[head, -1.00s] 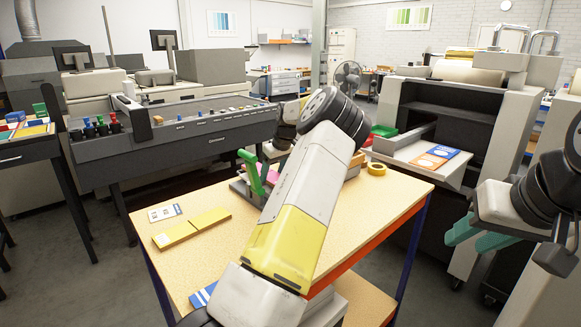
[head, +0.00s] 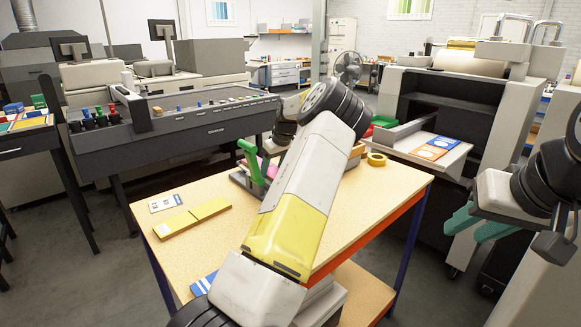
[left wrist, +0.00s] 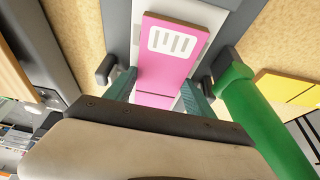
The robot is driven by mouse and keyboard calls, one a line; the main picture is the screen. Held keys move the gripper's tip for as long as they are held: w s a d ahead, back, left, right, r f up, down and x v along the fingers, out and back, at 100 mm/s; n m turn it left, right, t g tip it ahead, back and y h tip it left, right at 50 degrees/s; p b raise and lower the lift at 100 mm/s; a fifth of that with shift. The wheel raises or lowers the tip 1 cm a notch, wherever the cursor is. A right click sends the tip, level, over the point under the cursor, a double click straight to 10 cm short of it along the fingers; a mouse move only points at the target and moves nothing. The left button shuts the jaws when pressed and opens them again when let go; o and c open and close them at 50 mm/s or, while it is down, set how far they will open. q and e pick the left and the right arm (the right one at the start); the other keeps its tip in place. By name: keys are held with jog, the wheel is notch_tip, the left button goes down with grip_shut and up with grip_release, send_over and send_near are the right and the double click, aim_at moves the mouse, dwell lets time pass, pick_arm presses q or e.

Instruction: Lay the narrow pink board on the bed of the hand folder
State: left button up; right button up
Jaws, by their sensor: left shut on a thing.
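My left gripper (left wrist: 160,92) is shut on the narrow pink board (left wrist: 172,50), which has a white printed patch and a crease line across it. The board lies lengthwise over the light grey bed (left wrist: 213,22) of the hand folder, between dark rails. Whether it touches the bed cannot be told. In the head view the folder's green lever (head: 250,160) stands upright on the table, and a bit of pink shows beside it; my left arm hides the left gripper. My right gripper (head: 480,225) is open and empty, at the right edge, away from the table.
The green post (left wrist: 250,110) stands close beside my left gripper.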

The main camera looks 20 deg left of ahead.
pick_arm(q)
jog(key=o, duration=1.5)
jog(key=shift+c, duration=0.2)
jog(key=shift+r, duration=0.1)
jog(key=v, duration=0.7)
jog(key=shift+d+r, duration=0.1)
jog(key=shift+r, duration=0.25)
